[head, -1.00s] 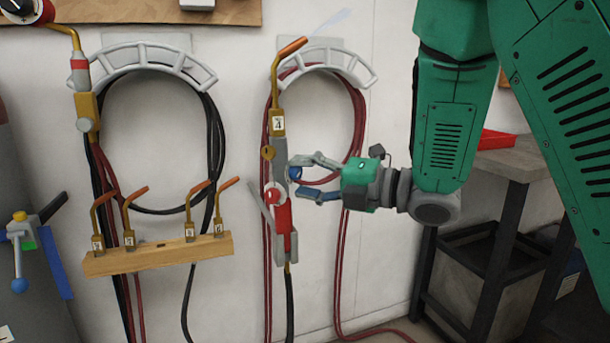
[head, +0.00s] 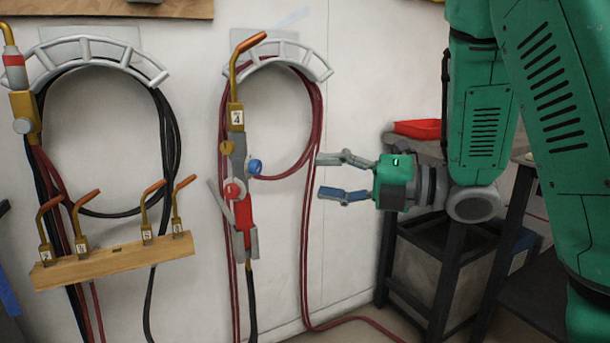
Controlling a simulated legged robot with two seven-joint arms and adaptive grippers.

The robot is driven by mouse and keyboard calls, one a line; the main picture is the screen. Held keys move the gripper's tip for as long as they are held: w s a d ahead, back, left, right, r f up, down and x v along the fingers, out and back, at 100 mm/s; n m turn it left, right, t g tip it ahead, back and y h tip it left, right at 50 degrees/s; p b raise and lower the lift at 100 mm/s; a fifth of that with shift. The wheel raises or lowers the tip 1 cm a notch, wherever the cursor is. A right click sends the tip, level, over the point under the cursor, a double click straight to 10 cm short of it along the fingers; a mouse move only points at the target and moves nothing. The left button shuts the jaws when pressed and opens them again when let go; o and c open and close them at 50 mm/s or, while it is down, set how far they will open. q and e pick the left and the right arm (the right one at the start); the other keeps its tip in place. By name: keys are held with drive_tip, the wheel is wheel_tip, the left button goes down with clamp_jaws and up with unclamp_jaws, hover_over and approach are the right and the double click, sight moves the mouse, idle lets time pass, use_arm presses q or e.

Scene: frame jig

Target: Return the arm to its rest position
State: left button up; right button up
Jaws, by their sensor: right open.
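My right gripper (head: 330,176) is open and empty, pointing left in front of the white wall. A clear gap lies between its fingertips and the torch (head: 238,180) with the red lever and the tag "4". The torch hangs upright in front of the right hose hanger (head: 283,66). A blue knob (head: 254,167) sticks out on its right side, and a brass knob (head: 226,148) on its left. My green right arm (head: 484,120) comes in from the right. My left gripper does not show.
A wooden rack (head: 112,261) holds several brass tips at the lower left. Another hose hanger (head: 95,54) and torch (head: 22,100) are at the left. A dark stand (head: 440,262) with a red tray (head: 418,128) is behind my arm. Red hoses (head: 307,240) hang between torch and stand.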

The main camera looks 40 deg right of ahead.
drive_tip(key=shift+s, duration=0.15)
idle(0.4)
wheel_tip(320, 180, down, 30)
drive_tip(key=w+a+m+g+h, duration=0.25)
drive_tip(key=m+g+h, duration=0.4)
drive_tip(key=m, duration=0.85)
drive_tip(key=s+a+f+m+g+h, duration=0.1)
drive_tip(key=s+a+f+m+g, duration=0.2)
drive_tip(key=s+f, duration=0.35)
drive_tip(key=s+a+f+m+g+h, duration=0.1)
drive_tip(key=s+a+f+m+g, duration=0.1)
drive_tip(key=s+f+m, duration=0.35)
drive_tip(key=s+a+f+m+g+h, duration=0.1)
drive_tip(key=s+a+f+m+g, duration=0.15)
drive_tip(key=s+f, duration=0.5)
wheel_tip(320, 180, up, 16)
drive_tip(key=s+p, duration=0.2)
drive_tip(key=p, duration=1.3)
drive_tip(key=shift+r+m+g, duration=0.25)
drive_tip(key=shift+m+g, duration=0.05)
